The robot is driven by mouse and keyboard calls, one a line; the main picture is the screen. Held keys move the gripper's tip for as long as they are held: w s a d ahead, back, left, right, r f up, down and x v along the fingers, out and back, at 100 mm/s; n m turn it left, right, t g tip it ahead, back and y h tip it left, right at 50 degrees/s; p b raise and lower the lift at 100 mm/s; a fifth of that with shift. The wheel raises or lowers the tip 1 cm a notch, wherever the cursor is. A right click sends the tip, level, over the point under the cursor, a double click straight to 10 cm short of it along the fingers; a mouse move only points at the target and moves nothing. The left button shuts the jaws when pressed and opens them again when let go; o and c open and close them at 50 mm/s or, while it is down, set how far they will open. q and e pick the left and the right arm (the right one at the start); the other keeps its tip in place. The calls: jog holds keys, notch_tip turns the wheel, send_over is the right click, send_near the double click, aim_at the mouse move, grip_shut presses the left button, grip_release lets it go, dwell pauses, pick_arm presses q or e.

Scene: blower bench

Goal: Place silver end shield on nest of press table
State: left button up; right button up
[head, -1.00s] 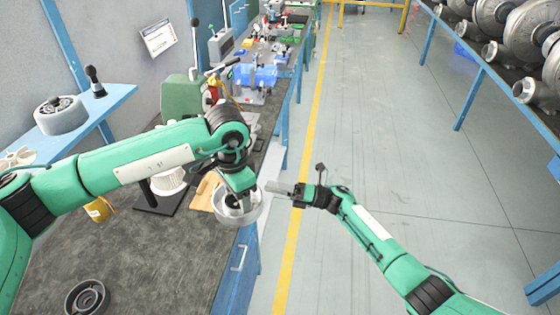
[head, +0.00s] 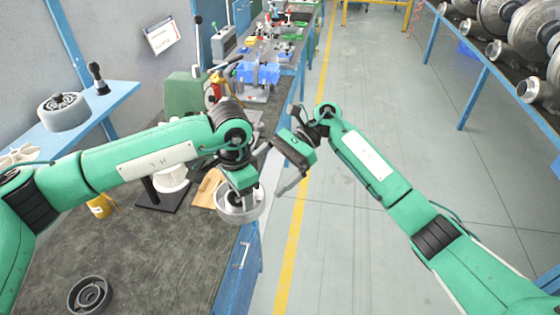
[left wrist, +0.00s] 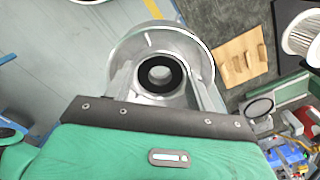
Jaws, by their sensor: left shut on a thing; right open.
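The silver end shield (head: 241,211) is a round metal cup with a black-ringed hub. It hangs in my left gripper (head: 240,198), over the right edge of the workbench. In the left wrist view the shield (left wrist: 146,47) sits between both fingers, which are shut on it. My right gripper (head: 268,174) is open and empty, just right of the left one, over the bench edge and floor. A green machine (head: 183,103), perhaps the press, stands behind my left arm, which hides its lower part. A grey plate with a round disc (left wrist: 258,108) shows in the left wrist view; I cannot tell whether it is the nest.
A wooden block (left wrist: 242,57) and a white ribbed cylinder (head: 170,180) on a black base stand on the workbench (head: 150,255). A dark ring part (head: 89,295) lies at the near left. A blue shelf (head: 92,112) holds a grey motor part (head: 62,112). The near bench top is mostly clear.

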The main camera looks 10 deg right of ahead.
aim_at(234, 202)
jog(key=x, duration=0.7)
jog(key=shift+s+a+f, duration=0.1)
jog(key=shift+s+a, duration=0.1)
jog(key=shift+a, duration=0.15)
jog(key=c, duration=0.7)
pick_arm(q)
jog(key=o, duration=1.3)
pick_arm(e)
jog(key=shift+c, duration=0.5)
pick_arm(q)
jog(key=shift+r, duration=0.15)
